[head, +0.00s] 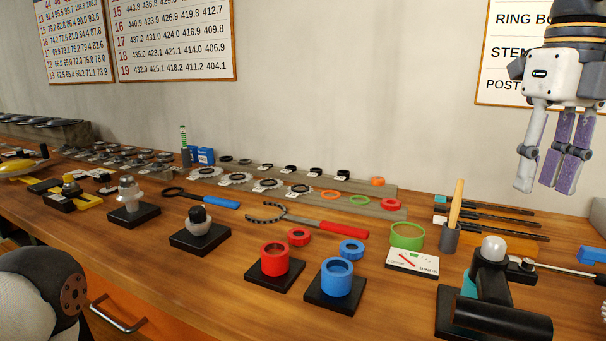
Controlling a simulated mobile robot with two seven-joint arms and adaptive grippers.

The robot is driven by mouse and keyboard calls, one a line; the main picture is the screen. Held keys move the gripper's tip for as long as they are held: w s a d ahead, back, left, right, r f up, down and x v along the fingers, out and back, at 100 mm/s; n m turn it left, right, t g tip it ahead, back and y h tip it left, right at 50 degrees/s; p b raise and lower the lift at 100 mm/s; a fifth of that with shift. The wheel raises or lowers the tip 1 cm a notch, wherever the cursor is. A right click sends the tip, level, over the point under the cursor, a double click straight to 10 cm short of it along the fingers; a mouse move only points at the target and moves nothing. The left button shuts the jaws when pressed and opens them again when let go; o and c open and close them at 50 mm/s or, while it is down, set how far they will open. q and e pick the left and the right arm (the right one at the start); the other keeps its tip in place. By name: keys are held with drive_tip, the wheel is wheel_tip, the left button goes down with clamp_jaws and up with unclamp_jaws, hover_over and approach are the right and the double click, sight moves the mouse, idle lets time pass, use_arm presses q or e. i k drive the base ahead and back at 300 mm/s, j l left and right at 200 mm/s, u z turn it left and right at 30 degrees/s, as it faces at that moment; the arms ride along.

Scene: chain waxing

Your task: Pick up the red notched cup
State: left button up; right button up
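A small red notched cup (299,237) lies on the wooden table, just behind a taller red cylinder (273,260) on a black base. A matching small blue notched cup (351,250) lies to its right, behind a blue cylinder (337,278) on a black base. My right gripper (545,189) hangs at the upper right, high above the table and well away from the red notched cup. Its fingers point down, spread apart, with nothing between them. My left gripper is out of view; only part of my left arm shows at the lower left.
A green ring (407,236) and a white gauge card (411,260) are to the right. Racks of rings line the back.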

sight(297, 237)
drive_tip(key=k, duration=1.5)
